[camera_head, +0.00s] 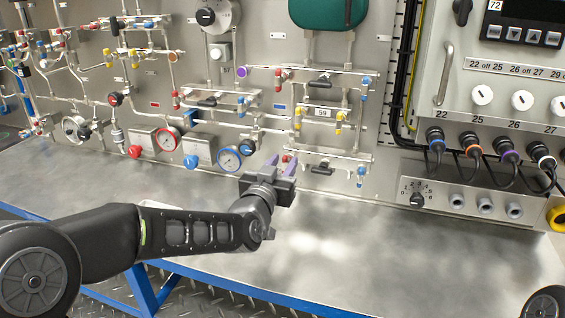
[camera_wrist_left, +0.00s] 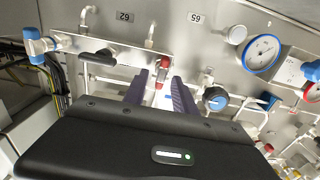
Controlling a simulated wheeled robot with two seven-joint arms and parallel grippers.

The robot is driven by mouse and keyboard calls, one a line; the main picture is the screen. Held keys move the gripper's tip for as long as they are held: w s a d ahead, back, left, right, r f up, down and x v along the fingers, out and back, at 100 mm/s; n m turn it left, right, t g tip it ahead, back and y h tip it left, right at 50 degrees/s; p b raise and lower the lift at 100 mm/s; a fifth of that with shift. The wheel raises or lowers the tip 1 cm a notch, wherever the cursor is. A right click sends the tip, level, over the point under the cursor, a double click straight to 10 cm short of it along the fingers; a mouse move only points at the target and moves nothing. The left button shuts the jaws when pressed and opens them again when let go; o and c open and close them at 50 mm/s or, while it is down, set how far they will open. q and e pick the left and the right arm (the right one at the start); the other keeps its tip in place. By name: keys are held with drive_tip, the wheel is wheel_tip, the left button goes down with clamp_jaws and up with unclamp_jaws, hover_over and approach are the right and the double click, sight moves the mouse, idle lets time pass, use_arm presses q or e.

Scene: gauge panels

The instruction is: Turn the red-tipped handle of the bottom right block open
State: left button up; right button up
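The bottom right block (camera_head: 340,156) is a metal bar on the panel, with a blue-tipped valve (camera_head: 361,172) at its right end and a black handle (camera_head: 322,168) below. Its red-tipped handle (camera_head: 285,158) is at the left end, largely hidden by my left gripper (camera_head: 281,163). In the left wrist view, the red-tipped handle (camera_wrist_left: 160,81) shows between the two purple fingers of my left gripper (camera_wrist_left: 159,88). The fingers are apart, with gaps showing beside the red tip. I cannot tell whether either finger touches it. My right gripper is not in view.
A blue-rimmed gauge (camera_head: 229,159) sits just left of the gripper, with a blue knob (camera_head: 247,147) nearby. A box with a selector dial (camera_head: 417,199) and sockets stands at the right. The grey bench top (camera_head: 330,235) in front is clear.

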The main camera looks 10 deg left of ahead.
use_arm(q)
drive_tip(key=shift+c, duration=0.5)
clamp_jaws()
drive_tip(key=shift+f+n+b, duration=0.15)
drive_tip(key=shift+n+b, duration=0.35)
drive_tip(key=shift+b, duration=0.45)
drive_tip(key=shift+a+f+n+b, duration=0.2)
drive_tip(key=shift+n+b, duration=2.45)
drive_tip(key=shift+n, duration=0.2)
drive_tip(key=shift+a+f+n+b, duration=0.15)
drive_tip(key=shift+a+n+b, duration=0.05)
drive_tip(key=shift+n+b, duration=2.55)
drive_tip(key=shift+a+f+n+b, duration=0.2)
drive_tip(key=shift+n+b, duration=2.4)
drive_tip(key=shift+n, duration=0.3)
